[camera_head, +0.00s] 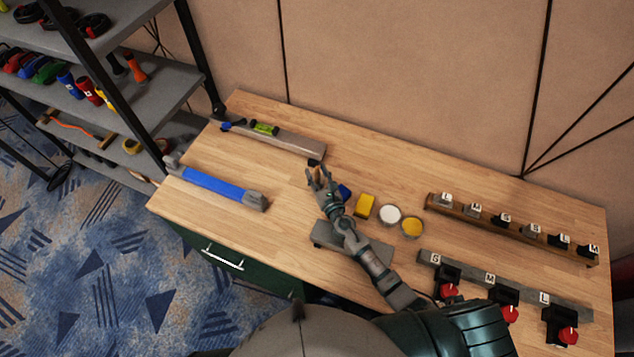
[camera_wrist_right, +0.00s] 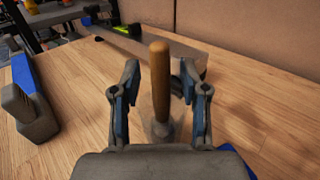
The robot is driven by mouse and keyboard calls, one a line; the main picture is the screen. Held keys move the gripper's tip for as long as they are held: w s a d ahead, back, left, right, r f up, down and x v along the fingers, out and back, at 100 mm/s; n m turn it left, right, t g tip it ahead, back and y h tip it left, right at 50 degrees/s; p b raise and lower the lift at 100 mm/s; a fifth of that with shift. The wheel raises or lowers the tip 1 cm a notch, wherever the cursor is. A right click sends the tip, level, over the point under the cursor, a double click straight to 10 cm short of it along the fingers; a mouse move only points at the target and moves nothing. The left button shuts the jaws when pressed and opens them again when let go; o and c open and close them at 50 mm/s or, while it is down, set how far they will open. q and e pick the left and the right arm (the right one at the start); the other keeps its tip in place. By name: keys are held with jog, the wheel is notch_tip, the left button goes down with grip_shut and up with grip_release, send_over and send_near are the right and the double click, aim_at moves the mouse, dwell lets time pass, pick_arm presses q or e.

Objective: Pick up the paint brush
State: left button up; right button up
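The paint brush (camera_wrist_right: 160,75) shows in the right wrist view as a rounded wooden handle pointing up, with a grey lower part (camera_wrist_right: 163,130). Its bristles are hidden. My right gripper (camera_wrist_right: 160,95) is open, with one finger on each side of the brush and a visible gap at both sides. In the head view my right gripper (camera_head: 319,174) is over the middle of the wooden table, and I cannot make out the brush there. My left gripper is not in view.
A blue-and-grey tool (camera_head: 215,187) lies to the left. A long grey tray (camera_head: 290,143) lies behind. A yellow block (camera_head: 364,206), white pot (camera_head: 390,215) and yellow pot (camera_head: 411,227) stand to the right, beyond them labelled racks (camera_head: 480,222). Shelving (camera_head: 150,95) stands at the left.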

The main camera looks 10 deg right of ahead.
grip_shut()
jog(key=shift+r, duration=0.3)
notch_tip(320, 180, up, 9)
jog(key=p, duration=0.7)
jog(key=shift+r, duration=0.2)
